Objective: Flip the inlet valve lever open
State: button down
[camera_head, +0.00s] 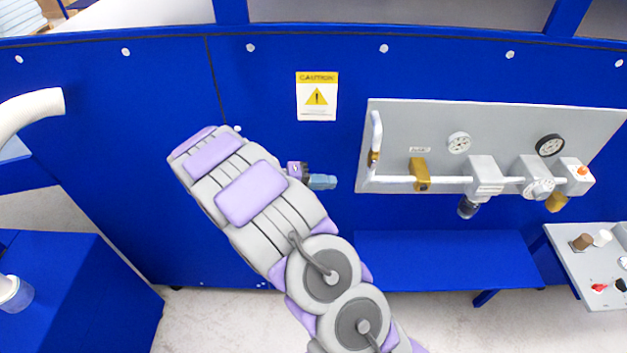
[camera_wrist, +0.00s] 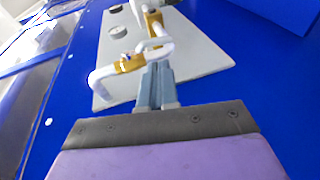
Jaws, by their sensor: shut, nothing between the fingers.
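A brass valve piece with a flat upright tab (camera_head: 420,172) sits on the white horizontal pipe of the grey panel, under a small label too small to read. It shows near the top of the wrist view (camera_wrist: 154,24). A smaller brass fitting (camera_head: 374,158) is on the vertical pipe at the panel's left edge, also seen in the wrist view (camera_wrist: 131,64). I cannot tell which one carries the inlet lever. My gripper (camera_head: 333,181) is shut and empty, left of the panel and apart from both brass parts. Its fingertips (camera_wrist: 158,66) point toward the pipe corner.
The grey panel (camera_head: 400,115) also carries gauges (camera_head: 459,143), grey blocks (camera_head: 485,176) and an orange-red knob (camera_head: 583,171). A blue ledge (camera_head: 440,255) juts out below. A control box with knobs (camera_head: 590,270) stands at lower right. A caution sign (camera_head: 317,96) is on the blue wall.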

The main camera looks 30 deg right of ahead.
aim_at(364, 185)
jog(key=x, duration=0.8)
jog(key=shift+a, duration=0.15)
jog(key=h+b, duration=0.1)
jog(key=b, duration=0.1)
jog(key=s+d+f+g+h+b, duration=0.1)
jog(key=b, duration=0.1)
jog(key=shift+h+b, duration=0.35)
jog(key=shift+h, duration=0.05)
jog(key=shift+d, duration=0.1)
